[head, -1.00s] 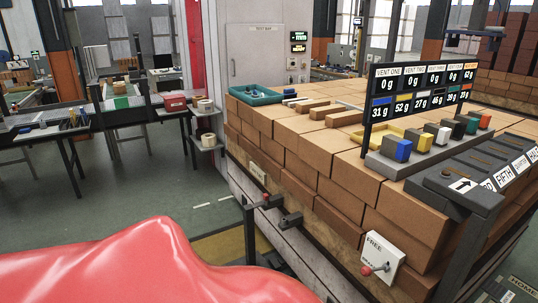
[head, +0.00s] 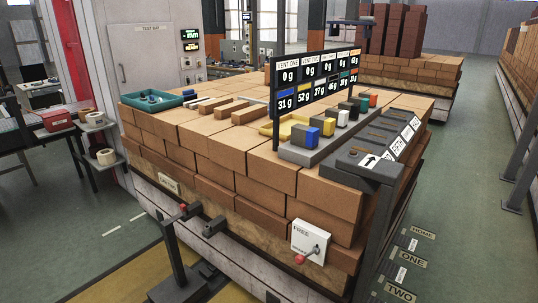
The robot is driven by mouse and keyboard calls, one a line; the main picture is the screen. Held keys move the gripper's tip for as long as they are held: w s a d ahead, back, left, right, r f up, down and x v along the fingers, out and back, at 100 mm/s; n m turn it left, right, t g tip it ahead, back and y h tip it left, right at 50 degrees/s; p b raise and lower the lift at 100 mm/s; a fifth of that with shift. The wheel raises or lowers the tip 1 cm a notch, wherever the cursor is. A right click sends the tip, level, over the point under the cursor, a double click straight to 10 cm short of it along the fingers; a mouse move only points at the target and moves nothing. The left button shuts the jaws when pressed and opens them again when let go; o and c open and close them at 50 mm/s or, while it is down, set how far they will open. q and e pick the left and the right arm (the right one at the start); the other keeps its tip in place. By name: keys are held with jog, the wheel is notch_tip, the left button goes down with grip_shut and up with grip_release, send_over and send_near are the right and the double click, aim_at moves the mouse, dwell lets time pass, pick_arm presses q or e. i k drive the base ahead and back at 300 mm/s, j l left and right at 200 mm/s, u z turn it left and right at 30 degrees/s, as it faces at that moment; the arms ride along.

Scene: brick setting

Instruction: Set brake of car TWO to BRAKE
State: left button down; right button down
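A white brake plate (head: 310,241) is on the near end of the brick-laden car (head: 230,262), low at its right corner. FREE is printed at the top of the plate; a smaller word lower down is partly hidden and hard to read. The plate's lever has a red knob (head: 300,259) that sticks out at the lower left of the plate. I cannot tell its exact setting. Neither of my grippers is in view.
A dark post with a red-tipped part (head: 183,208) stands before the car. A display board (head: 313,82) and coloured blocks sit on the bricks. Floor plates HOME (head: 422,233), ONE (head: 411,260) and TWO (head: 399,291) lie right of the car, beside open green floor.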

aim_at(300, 259)
jog(key=i+l, duration=0.2)
jog(key=l, duration=0.15)
jog(key=i+l, duration=0.15)
jog(key=l, duration=0.2)
jog(key=i+l, duration=0.2)
jog(key=l, duration=0.15)
jog(key=i+l, duration=0.2)
jog(key=l, duration=0.1)
